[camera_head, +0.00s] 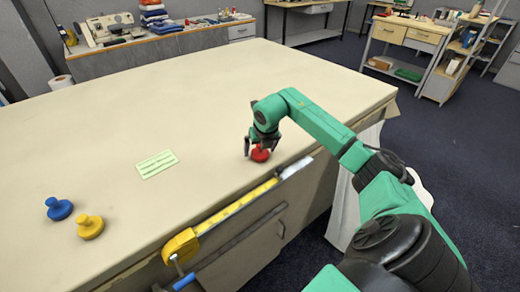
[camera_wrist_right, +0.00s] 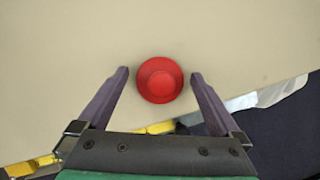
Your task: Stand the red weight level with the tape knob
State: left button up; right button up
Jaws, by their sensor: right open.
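The red weight (camera_head: 260,154) stands on the table near its front edge, at the right part of the table. In the right wrist view the red weight (camera_wrist_right: 160,79) shows from above as a round disc with a knob. My right gripper (camera_head: 256,148) is open over it, with one finger on each side and gaps visible in the wrist view. A yellow tape measure (camera_head: 235,206) lies along the front edge, its case (camera_head: 181,246) at the left end. I cannot make out for sure which part is the tape knob. My left gripper is not in view.
A blue weight (camera_head: 59,209) and a yellow weight (camera_head: 90,227) stand at the table's left. A pale green card (camera_head: 157,164) lies between them and the red weight. A blue-handled clamp (camera_head: 183,281) hangs below the tape case. The middle of the table (camera_head: 200,100) is clear.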

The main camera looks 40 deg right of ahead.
jog(key=b+v, duration=0.1)
jog(key=v, duration=1)
jog(key=shift+s+r+b, duration=0.2)
jog(key=shift+r+b, duration=0.1)
jog(key=shift+r, duration=0.05)
jog(key=shift+a+f, duration=0.1)
